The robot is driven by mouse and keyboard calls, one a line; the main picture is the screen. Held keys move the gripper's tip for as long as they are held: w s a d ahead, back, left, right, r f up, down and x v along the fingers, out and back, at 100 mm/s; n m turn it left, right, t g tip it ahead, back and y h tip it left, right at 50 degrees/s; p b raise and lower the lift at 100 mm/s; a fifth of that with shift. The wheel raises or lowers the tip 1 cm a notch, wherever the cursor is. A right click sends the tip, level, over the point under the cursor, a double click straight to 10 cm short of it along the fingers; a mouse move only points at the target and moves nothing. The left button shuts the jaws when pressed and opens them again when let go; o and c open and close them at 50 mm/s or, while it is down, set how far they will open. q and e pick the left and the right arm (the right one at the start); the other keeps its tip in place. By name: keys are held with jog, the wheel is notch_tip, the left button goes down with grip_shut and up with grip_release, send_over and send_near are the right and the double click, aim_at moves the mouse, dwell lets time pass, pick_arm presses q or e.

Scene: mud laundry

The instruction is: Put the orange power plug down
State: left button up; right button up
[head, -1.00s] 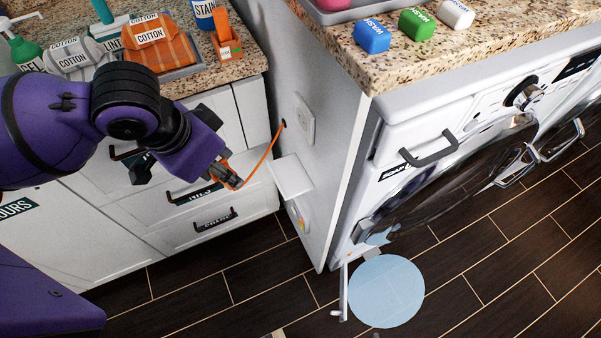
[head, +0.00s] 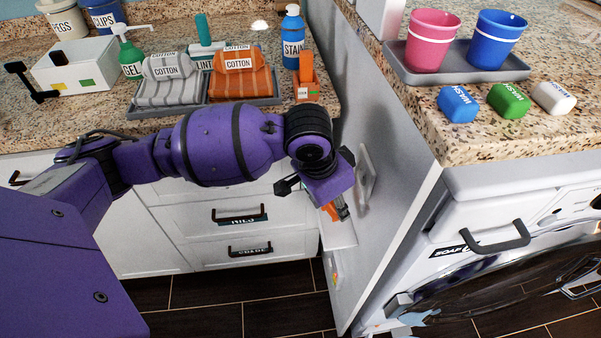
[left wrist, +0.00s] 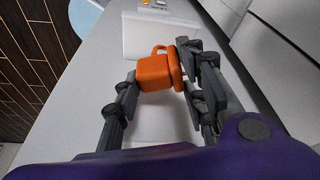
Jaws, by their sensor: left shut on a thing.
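The orange power plug (left wrist: 155,73) is between the fingers of my left gripper (head: 336,209), which is shut on it. In the head view only a little of the orange plug (head: 330,211) shows below the purple wrist. The gripper is beside the grey side panel, over a small white shelf (head: 340,236) fixed to that panel. In the left wrist view the shelf (left wrist: 145,38) lies beyond and beneath the plug. I cannot tell whether the plug touches it. My right gripper is not in view.
The side panel (head: 395,150) stands close on the right, with a white plate (head: 366,178) on it. White drawers (head: 245,215) are behind the arm. The left counter holds a tray of folded cloths (head: 240,80) and bottles. The washer (head: 520,225) is at right.

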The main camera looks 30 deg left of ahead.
pick_arm(q)
jog(key=shift+w+d+f, duration=0.3)
jog(key=shift+w+f, duration=0.05)
jog(key=shift+w, duration=0.1)
jog(key=b+x, duration=0.1)
jog(key=x, duration=0.3)
jog(key=shift+s+a, duration=0.15)
jog(key=shift+s, duration=0.05)
jog(key=shift+f, duration=0.2)
jog(key=shift+f+p, duration=0.35)
jog(key=shift+p, duration=0.1)
jog(key=o, duration=1.2)
jog(key=shift+c, duration=0.2)
